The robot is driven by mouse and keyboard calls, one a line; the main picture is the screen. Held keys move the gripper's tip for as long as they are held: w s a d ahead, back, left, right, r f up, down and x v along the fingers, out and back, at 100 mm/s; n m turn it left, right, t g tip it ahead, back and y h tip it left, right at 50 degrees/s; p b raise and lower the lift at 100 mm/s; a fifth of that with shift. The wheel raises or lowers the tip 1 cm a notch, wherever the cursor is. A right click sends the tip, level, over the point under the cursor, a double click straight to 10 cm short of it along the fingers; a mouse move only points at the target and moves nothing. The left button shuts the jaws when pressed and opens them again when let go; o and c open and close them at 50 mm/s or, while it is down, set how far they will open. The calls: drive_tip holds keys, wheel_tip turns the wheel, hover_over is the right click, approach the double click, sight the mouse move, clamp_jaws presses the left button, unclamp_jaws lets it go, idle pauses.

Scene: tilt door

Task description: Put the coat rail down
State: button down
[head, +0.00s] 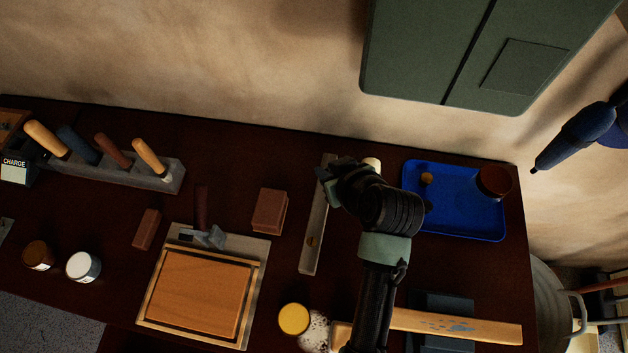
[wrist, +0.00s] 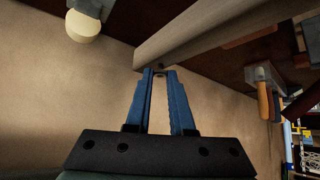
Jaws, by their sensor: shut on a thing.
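The coat rail (head: 315,225) is a long, narrow, pale grey-brown bar. In the head view it runs from the back of the dark bench toward the front, left of my arm. My gripper (head: 330,175) is at its far end, near the wall. In the wrist view the blue fingers (wrist: 157,75) are nearly together, their tips at the edge of the rail (wrist: 215,32), shut on it. A small dark spot shows between the tips. I cannot tell whether the rail touches the bench top.
A blue tray (head: 455,228) with a brown bowl (head: 494,181) stands right of my arm. A brown block (head: 269,211) and a framed wooden board (head: 200,293) lie left of the rail. A yellow-topped jar (head: 294,319) is near its front end. A green cabinet (head: 420,50) hangs above.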

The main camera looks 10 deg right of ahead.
wheel_tip(320, 180, down, 8)
drive_tip(key=shift+w+r, duration=0.1)
drive_tip(key=c, duration=0.8)
unclamp_jaws()
drive_tip(key=v, duration=1.2)
drive_tip(key=shift+d, duration=0.1)
